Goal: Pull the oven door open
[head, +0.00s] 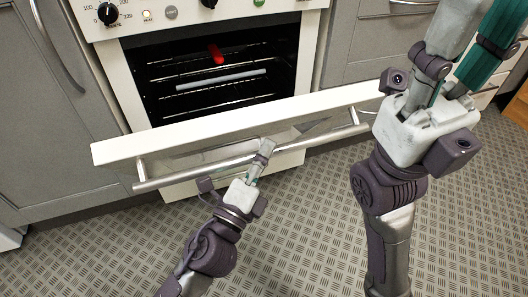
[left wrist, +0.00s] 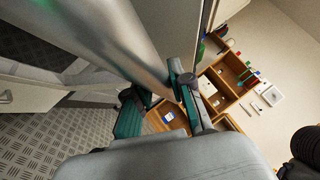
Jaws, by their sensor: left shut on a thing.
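The white oven door (head: 235,118) hangs partly open, its top edge tilted out from the oven (head: 215,75). A silver bar handle (head: 220,171) runs along its front; it also fills the upper left of the left wrist view (left wrist: 125,35). My left gripper (head: 264,152) is shut on the handle, right of its middle; its fingers also show against the bar in the left wrist view (left wrist: 162,88). My right gripper (head: 470,50) is raised at the upper right, apart from the door. Its fingertips run out of the picture, so its opening is unclear.
Grey cabinets (head: 40,110) flank the oven on both sides. The patterned metal floor (head: 300,225) in front is clear. The left wrist view shows wooden shelves (left wrist: 228,75) with small items at the right.

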